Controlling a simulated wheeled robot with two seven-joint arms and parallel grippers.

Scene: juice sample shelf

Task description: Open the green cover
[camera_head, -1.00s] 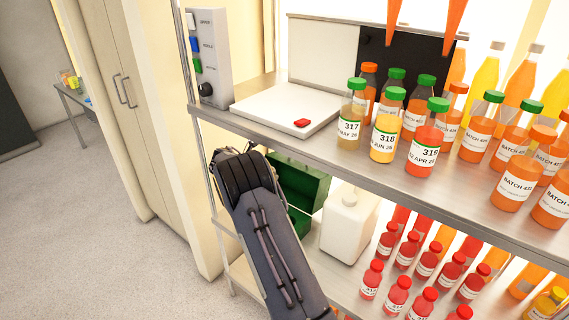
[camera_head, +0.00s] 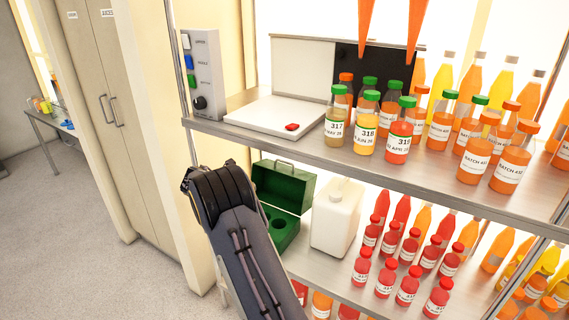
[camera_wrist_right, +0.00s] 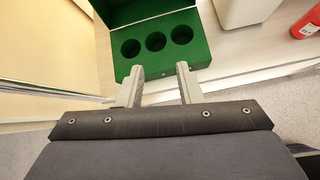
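The green box (camera_head: 281,236) stands on the lower shelf. Its green cover (camera_head: 283,188), with a handle on top, stands raised at the back, so the box is open. Round holes show in its insert. In the right wrist view the box (camera_wrist_right: 203,52) shows three empty dark holes, and part of the cover (camera_wrist_right: 122,10) shows at the top edge. My right gripper (camera_wrist_right: 160,78) is open and empty, its fingertips at the front edge of the box. In the head view my right arm hides its own gripper and part of the box. My left gripper is not in view.
A white jug (camera_head: 335,222) stands right of the box, with several small red bottles (camera_head: 384,278) beyond. The upper shelf (camera_head: 330,150) holds a white device (camera_head: 272,114) and several juice bottles. A shelf post stands left of the box.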

